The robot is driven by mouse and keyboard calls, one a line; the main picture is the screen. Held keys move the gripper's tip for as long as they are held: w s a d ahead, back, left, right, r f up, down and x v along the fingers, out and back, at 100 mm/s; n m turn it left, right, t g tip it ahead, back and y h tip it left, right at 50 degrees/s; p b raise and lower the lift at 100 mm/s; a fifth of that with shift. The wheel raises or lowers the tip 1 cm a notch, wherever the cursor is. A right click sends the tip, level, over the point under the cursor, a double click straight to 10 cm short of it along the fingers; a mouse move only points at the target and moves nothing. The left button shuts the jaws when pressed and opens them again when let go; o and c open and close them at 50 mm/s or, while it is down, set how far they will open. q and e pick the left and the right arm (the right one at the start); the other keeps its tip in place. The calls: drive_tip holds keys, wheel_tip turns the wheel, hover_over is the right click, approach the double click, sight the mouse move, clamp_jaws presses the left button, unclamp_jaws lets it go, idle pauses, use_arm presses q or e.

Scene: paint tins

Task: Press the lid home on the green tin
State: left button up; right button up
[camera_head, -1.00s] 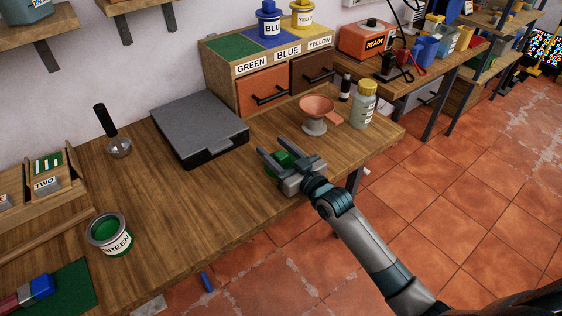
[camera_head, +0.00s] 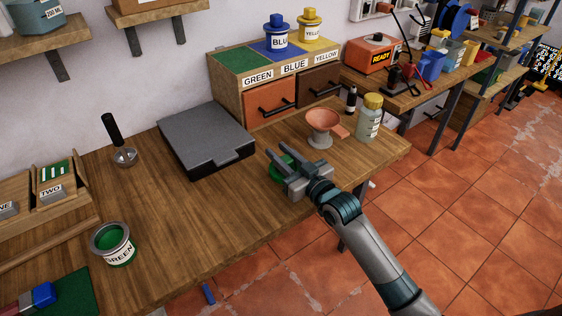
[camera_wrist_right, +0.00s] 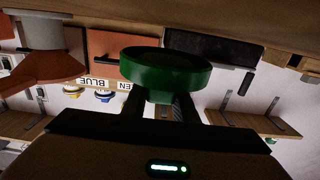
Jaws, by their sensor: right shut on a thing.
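The green tin (camera_head: 113,244), labelled GREEN, stands upright and open-topped at the left front of the wooden bench, with green paint showing inside. My right gripper (camera_head: 281,166) is at the bench's right front, well to the right of the tin. It is shut on the green lid (camera_head: 276,175), which is partly hidden by the fingers in the head view. In the right wrist view the round green lid (camera_wrist_right: 166,75) sits between the fingertips (camera_wrist_right: 160,108). The lid's height above the bench is hard to tell. My left gripper is not in view.
A grey flat case (camera_head: 207,137) lies between the lid and the tin, toward the back. A funnel on a stand (camera_head: 323,125) and a yellow-capped bottle (camera_head: 369,118) stand behind my right gripper. The front middle of the bench (camera_head: 200,220) is clear.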

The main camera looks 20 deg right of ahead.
drive_tip(key=s+d+r+b, duration=0.1)
drive_tip(key=s+d+r, duration=0.6)
drive_tip(key=d+r, duration=0.1)
drive_tip(key=shift+s+d, duration=0.35)
drive_tip(key=shift+d, duration=0.05)
drive_tip(key=shift+o, duration=0.8)
drive_tip(key=s+a+f+m+t+h, duration=0.1)
drive_tip(key=s+a+f+m+h, duration=0.1)
drive_tip(key=s+a+m+h, duration=0.2)
drive_tip(key=shift+s+a+f+h, duration=0.4)
drive_tip(key=shift+s+a+h, duration=0.65)
drive_tip(key=shift+a, duration=0.2)
drive_tip(key=shift+w, duration=0.1)
